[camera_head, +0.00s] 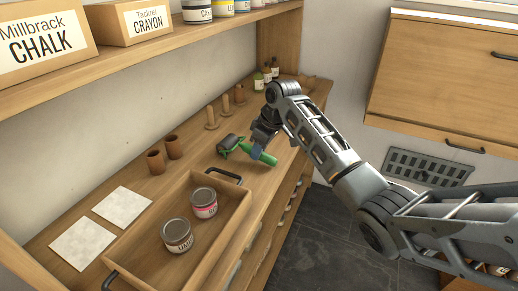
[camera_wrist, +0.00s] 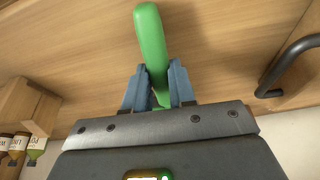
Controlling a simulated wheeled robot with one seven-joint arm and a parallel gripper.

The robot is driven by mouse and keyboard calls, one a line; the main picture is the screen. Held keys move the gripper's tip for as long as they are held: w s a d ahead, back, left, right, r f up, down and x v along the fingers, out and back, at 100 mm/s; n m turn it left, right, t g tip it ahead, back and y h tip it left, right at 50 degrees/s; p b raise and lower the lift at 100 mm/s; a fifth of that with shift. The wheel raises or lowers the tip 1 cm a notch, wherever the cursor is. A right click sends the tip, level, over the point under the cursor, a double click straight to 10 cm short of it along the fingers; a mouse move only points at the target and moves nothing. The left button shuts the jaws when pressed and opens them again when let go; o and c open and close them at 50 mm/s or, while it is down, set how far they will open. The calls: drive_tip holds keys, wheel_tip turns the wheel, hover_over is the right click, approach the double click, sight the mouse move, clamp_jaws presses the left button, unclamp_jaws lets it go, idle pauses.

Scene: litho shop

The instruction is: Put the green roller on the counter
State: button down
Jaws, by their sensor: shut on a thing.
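The green roller (camera_head: 238,147) has a dark roller head and a green handle, and shows at the middle of the wooden counter (camera_head: 222,129) in the head view. My gripper (camera_head: 257,150) is shut on its handle. In the wrist view the green handle of the roller (camera_wrist: 150,40) stands between the two blue-grey fingers of my gripper (camera_wrist: 159,82). The roller is at or close above the counter top; I cannot tell whether it touches. Its head is out of sight in the wrist view.
A wooden tray (camera_head: 128,244) with black handles holds two cans, in front of the roller. Two white sheets (camera_head: 83,242) lie left of it. Brown cups (camera_head: 156,162) and wooden pegs (camera_head: 211,118) stand along the back. Small bottles (camera_head: 267,72) are at the far end. A shelf overhangs.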

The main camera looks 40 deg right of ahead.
drive_tip(key=c, duration=0.9)
unclamp_jaws()
drive_tip(key=shift+o, duration=0.2)
drive_tip(key=v, duration=0.7)
drive_tip(key=shift+s+r+b, duration=0.15)
drive_tip(key=shift+r+b, duration=0.15)
drive_tip(key=shift+r, duration=0.05)
